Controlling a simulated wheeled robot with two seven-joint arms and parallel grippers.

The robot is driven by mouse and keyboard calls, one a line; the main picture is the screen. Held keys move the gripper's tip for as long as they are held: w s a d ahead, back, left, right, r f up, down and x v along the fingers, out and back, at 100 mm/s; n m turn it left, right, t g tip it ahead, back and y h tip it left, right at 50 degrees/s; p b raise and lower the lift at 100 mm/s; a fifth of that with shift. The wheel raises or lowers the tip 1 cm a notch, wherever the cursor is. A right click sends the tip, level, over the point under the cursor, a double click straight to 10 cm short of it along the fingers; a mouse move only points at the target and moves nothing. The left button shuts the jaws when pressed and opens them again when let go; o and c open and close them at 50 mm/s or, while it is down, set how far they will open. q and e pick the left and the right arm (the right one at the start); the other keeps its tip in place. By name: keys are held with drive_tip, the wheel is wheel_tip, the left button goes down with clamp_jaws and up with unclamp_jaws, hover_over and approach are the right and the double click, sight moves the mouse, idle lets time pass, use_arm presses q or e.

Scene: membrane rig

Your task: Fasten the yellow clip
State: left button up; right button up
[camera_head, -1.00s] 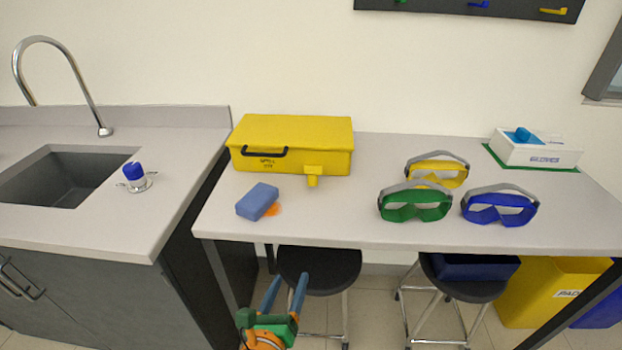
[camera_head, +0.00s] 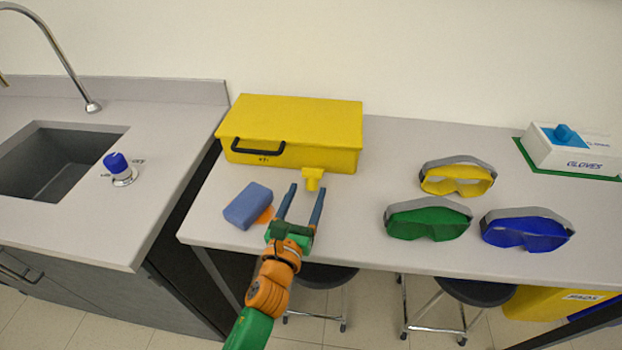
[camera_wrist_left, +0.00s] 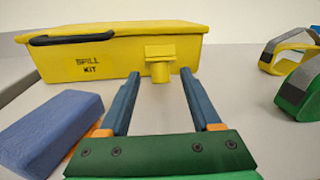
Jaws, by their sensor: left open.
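The yellow clip (camera_head: 312,178) is on the front face of the yellow spill kit box (camera_head: 300,152), near its right part, and hangs down below the lid edge. In the left wrist view the clip (camera_wrist_left: 160,64) is ahead of my left gripper, between the lines of its two fingers. My left gripper (camera_head: 304,188) is open and empty, its blue fingers pointing at the clip from the front. In the head view its tips are close to the clip; whether they touch it I cannot tell. The right gripper is not in view.
A blue sponge (camera_head: 248,205) lies left of my left gripper, over an orange patch. Green (camera_head: 428,220), yellow (camera_head: 458,178) and blue goggles (camera_head: 525,230) lie to the right. A glove box (camera_head: 575,150) stands at the far right. The table between clip and goggles is clear.

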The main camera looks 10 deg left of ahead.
sight(310, 185)
use_arm(q)
drive_tip(key=shift+w+d, duration=0.2)
drive_tip(key=shift+w, duration=0.95)
drive_tip(key=shift+w+f, duration=0.1)
drive_tip(key=shift+w, duration=0.35)
drive_tip(key=shift+s, duration=0.15)
clamp_jaws()
drive_tip(key=shift+r, duration=0.5)
drive_tip(key=shift+w+d+r+p, duration=0.1)
drive_tip(key=shift+w+r+p, duration=0.2)
drive_tip(key=shift+r+p, duration=0.25)
drive_tip(key=shift+w+r+p, duration=0.3)
drive_tip(key=shift+r+p, duration=0.15)
drive_tip(key=shift+p, duration=0.1)
drive_tip(key=shift+w+r+p, duration=0.65)
drive_tip(key=shift+r, duration=0.1)
drive_tip(key=shift+w+r, duration=0.25)
drive_tip(key=shift+w, duration=0.15)
